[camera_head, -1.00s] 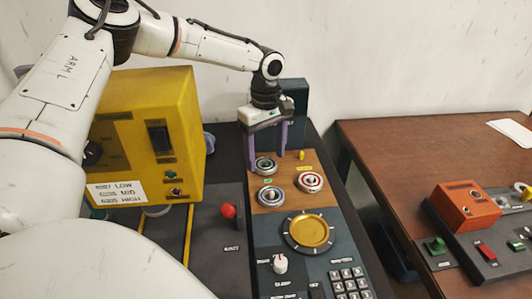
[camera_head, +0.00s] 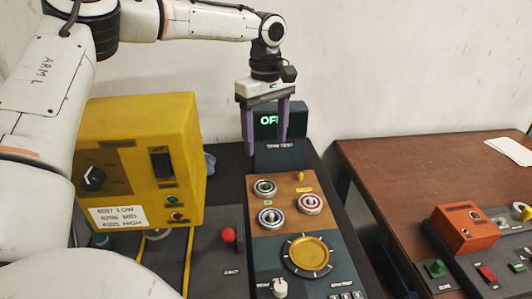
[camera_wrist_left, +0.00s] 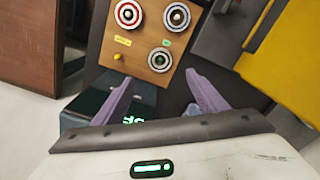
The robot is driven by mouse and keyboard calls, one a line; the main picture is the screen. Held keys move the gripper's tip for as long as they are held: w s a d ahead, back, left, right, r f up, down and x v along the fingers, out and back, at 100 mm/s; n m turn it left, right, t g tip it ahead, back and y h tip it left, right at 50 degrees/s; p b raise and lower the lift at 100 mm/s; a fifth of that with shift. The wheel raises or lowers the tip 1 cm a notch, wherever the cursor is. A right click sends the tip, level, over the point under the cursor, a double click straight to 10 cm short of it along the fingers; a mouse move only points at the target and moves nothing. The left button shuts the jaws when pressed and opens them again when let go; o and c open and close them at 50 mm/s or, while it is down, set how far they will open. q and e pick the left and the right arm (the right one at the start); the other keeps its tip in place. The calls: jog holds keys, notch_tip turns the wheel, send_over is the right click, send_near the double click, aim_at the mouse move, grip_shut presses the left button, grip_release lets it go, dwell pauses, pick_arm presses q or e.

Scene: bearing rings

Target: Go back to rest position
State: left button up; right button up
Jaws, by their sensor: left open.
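My left gripper (camera_head: 266,136) is open and empty, with its two purple fingers in front of the dark display unit (camera_head: 292,122) that shows green characters. Three bearing rings sit on the wooden panel (camera_head: 283,219): a green-marked one (camera_head: 264,188), a blue-marked one (camera_head: 270,217) and a red-marked one (camera_head: 310,203). All are apart from the gripper. The red-marked ring also shows in the left wrist view (camera_wrist_left: 128,14). My right gripper is not in view.
A yellow machine (camera_head: 150,150) with a knob and switch stands at the left. A red-knobbed lever (camera_head: 229,235) and a golden dish (camera_head: 306,255) are in front. A brown table (camera_head: 400,180) at the right bears an orange box (camera_head: 464,228).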

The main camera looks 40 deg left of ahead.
aim_at(266, 184)
pick_arm(q)
jog(key=shift+r, duration=0.65)
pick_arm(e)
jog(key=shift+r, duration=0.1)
pick_arm(q)
notch_tip(266, 184, down, 13)
jog(key=shift+f+b, duration=0.1)
jog(key=shift+b, duration=0.45)
jog(key=shift+f+b, duration=0.3)
jog(key=shift+r+p, duration=0.6)
jog(key=shift+r, duration=0.15)
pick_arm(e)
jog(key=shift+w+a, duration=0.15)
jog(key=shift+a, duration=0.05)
